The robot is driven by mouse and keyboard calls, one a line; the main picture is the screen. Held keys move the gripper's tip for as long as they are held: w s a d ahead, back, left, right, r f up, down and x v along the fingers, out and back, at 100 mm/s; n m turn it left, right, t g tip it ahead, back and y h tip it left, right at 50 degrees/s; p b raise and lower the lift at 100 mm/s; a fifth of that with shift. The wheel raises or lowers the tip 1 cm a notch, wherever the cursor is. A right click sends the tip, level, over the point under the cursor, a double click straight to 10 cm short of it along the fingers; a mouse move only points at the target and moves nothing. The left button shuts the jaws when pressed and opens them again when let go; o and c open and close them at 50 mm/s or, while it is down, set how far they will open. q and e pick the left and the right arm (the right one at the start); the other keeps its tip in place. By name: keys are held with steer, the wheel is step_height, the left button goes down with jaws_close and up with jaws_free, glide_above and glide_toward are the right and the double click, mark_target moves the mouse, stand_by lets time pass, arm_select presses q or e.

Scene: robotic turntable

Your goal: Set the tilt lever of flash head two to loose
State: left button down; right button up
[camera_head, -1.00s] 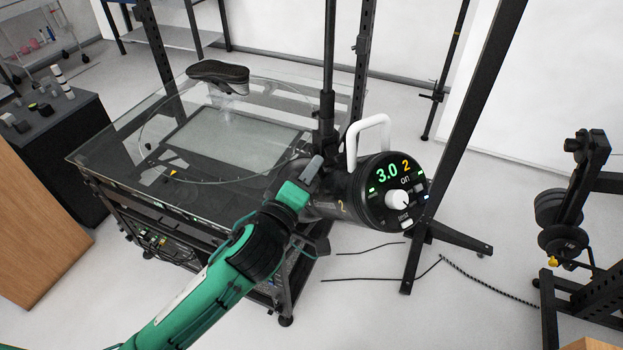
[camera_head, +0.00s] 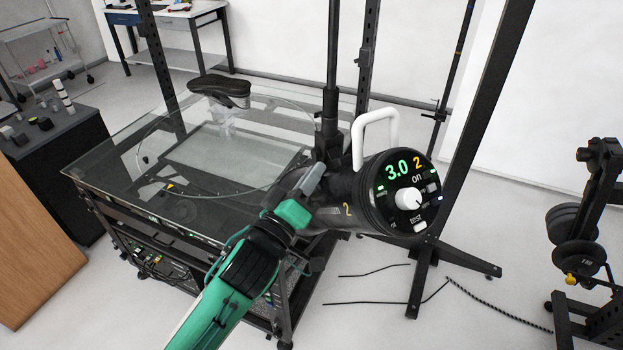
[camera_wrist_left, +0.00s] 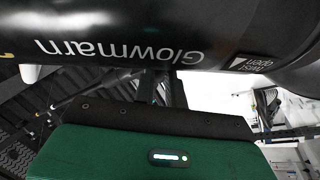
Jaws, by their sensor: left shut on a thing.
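Flash head two (camera_head: 345,205) is a black cylinder with a white handle (camera_head: 377,130) on top. Its round end panel (camera_head: 404,192) reads 3.0, a yellow 2 and "on", with a white knob. My left gripper (camera_head: 311,182) is at the near left side of the head, its grey fingers shut on a small part there. That part looks to be the tilt lever, but the fingers hide it, so its setting cannot be read. In the left wrist view the fingers (camera_wrist_left: 160,88) reach in under the dark "Glowmarn" body (camera_wrist_left: 130,35). My right gripper is out of view.
A glass-topped turntable (camera_head: 100,165) with a dark shoe (camera_head: 220,88) above it stands behind my left arm. A black stand post (camera_head: 455,150) rises right of the head. A weighted stand (camera_head: 577,215) is at far right. Cables cross the floor.

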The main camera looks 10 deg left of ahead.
arm_select(q)
steer(key=c, duration=1.7)
jaws_free()
steer(key=shift+f, duration=0.1)
steer(key=shift+b+v, duration=1.05)
steer(key=shift+v, duration=5.85)
